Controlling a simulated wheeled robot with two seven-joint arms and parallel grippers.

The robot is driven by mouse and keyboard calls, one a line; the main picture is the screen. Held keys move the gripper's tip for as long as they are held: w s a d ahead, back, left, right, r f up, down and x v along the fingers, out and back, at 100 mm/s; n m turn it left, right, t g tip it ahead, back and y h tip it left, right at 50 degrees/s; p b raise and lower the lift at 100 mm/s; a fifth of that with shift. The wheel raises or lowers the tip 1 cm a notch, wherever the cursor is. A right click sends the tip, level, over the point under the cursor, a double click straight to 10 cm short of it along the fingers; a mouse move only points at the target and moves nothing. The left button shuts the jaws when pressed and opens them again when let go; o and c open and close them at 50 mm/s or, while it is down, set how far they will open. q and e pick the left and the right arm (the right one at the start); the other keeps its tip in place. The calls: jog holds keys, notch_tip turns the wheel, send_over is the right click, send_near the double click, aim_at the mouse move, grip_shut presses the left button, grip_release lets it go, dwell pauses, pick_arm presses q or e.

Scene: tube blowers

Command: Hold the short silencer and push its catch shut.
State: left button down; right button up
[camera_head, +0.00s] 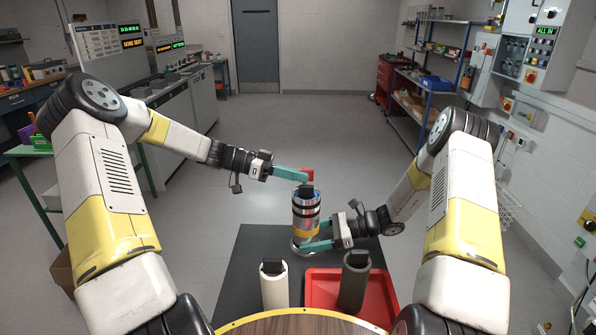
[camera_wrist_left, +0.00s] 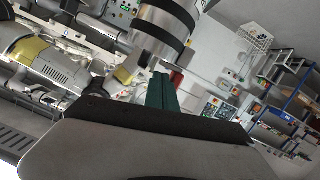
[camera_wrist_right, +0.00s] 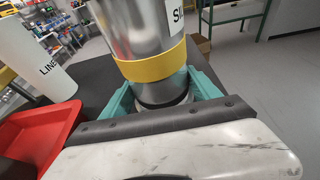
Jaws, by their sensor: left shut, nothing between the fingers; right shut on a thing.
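The silencer (camera_head: 306,213) is a metal cylinder with black bands near its top and a yellow band lower down. It stands upright at the far part of the dark table. My right gripper (camera_wrist_right: 165,98) is shut around it below the yellow band (camera_wrist_right: 152,66), one teal finger on each side. My left gripper (camera_head: 304,177) is shut and empty, its fingertips at the silencer's upper end. A red part (camera_head: 308,174), seemingly the catch, stands above the black top beside these fingertips. Whether they touch it I cannot tell. The silencer also shows in the left wrist view (camera_wrist_left: 160,30).
A white cylinder (camera_head: 274,290) with a black top stands on the dark table (camera_head: 240,275). A grey cylinder (camera_head: 353,288) with a black top stands in the red tray (camera_head: 322,289). The table left of the silencer is clear.

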pick_arm(q)
jog(key=a+r, duration=0.6)
jog(key=a, duration=0.3)
jog(key=shift+a+r, duration=0.15)
jog(key=shift+a, duration=0.2)
jog(key=shift+w, duration=0.1)
pick_arm(e)
jog(key=o, duration=1.1)
jog(key=shift+c, duration=0.2)
